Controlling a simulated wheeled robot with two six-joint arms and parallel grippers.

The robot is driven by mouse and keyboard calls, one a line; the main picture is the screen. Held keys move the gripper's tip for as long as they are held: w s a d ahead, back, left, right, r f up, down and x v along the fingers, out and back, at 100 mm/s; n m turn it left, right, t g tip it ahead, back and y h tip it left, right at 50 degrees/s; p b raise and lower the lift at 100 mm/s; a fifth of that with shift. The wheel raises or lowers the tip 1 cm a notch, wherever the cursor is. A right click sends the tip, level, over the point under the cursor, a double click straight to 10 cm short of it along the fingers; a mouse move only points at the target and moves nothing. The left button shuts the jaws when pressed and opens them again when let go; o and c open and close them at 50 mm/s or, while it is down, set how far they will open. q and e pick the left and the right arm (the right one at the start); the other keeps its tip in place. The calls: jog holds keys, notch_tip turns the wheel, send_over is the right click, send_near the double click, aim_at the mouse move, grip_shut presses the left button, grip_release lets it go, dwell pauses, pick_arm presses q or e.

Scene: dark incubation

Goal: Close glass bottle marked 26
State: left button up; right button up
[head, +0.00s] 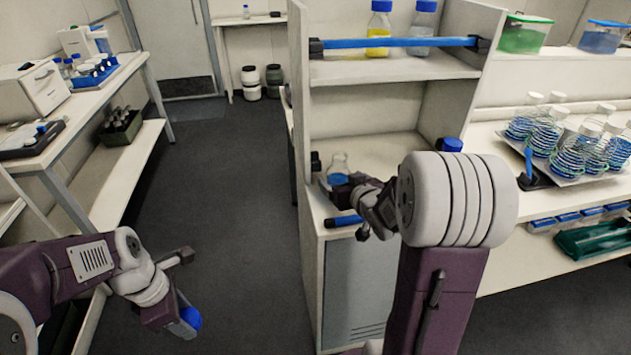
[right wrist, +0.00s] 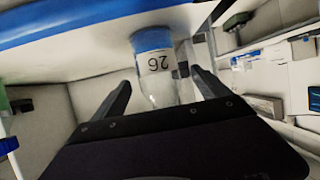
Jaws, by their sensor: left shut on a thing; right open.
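The glass bottle (right wrist: 156,88) marked 26 appears upside down in the right wrist view, with blue liquid in it. In the head view the bottle (head: 339,163) stands on the cabinet's lower shelf, its clear neck showing no cap. My right gripper (head: 352,190) is at the bottle. Its open fingers (right wrist: 160,88) are on either side of the bottle, with no clear contact visible. My left gripper (head: 178,308) is low on the left, shut on a blue cap (head: 190,318), far from the bottle.
A blue rail (head: 395,43) crosses the upper shelf, where yellow (head: 378,30) and clear (head: 422,30) bottles stand. A blue-capped item (head: 452,145) is partly hidden behind my right wrist. Flasks in wire rings (head: 560,135) stand right. The floor (head: 235,200) in the middle is clear.

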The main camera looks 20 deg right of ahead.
aim_at(335, 174)
pick_arm(q)
jog(key=shift+f, duration=0.1)
pick_arm(e)
jog(key=shift+x, duration=0.85)
jog(key=x, duration=0.5)
jog(key=shift+w+d+f, duration=0.1)
jog(key=shift+d, duration=0.05)
grip_shut()
